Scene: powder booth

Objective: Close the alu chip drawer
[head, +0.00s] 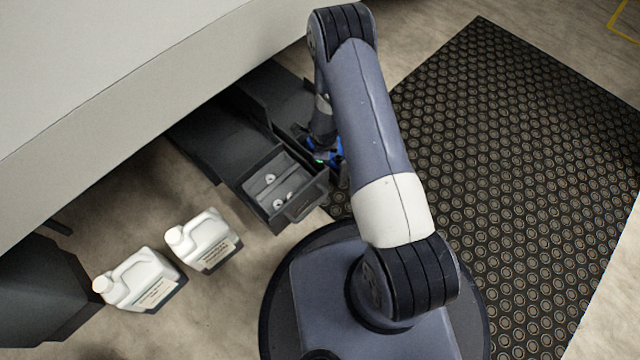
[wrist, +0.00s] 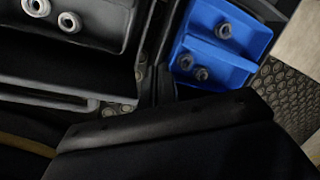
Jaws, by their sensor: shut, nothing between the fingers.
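A grey drawer (head: 290,181) is pulled out of a dark cabinet under the pale housing in the head view. Several small pale rings lie in its compartments, and a bar handle (head: 304,207) is on its front. The wrist view shows the grey drawer (wrist: 100,46) at upper left. A blue drawer (wrist: 226,60) with several rings stands beside it. No label shows which is the alu chip drawer. My gripper (head: 318,158) is shut and empty beside the grey drawer, partly hidden by my arm. In the wrist view its dark body covers the lower part.
Two white jugs (head: 142,281) (head: 205,241) stand on the floor left of the drawer. A dark cabinet (head: 40,290) is at lower left. A black studded mat (head: 520,170) lies at right, with its far side clear. The pale housing (head: 130,75) overhangs the cabinets.

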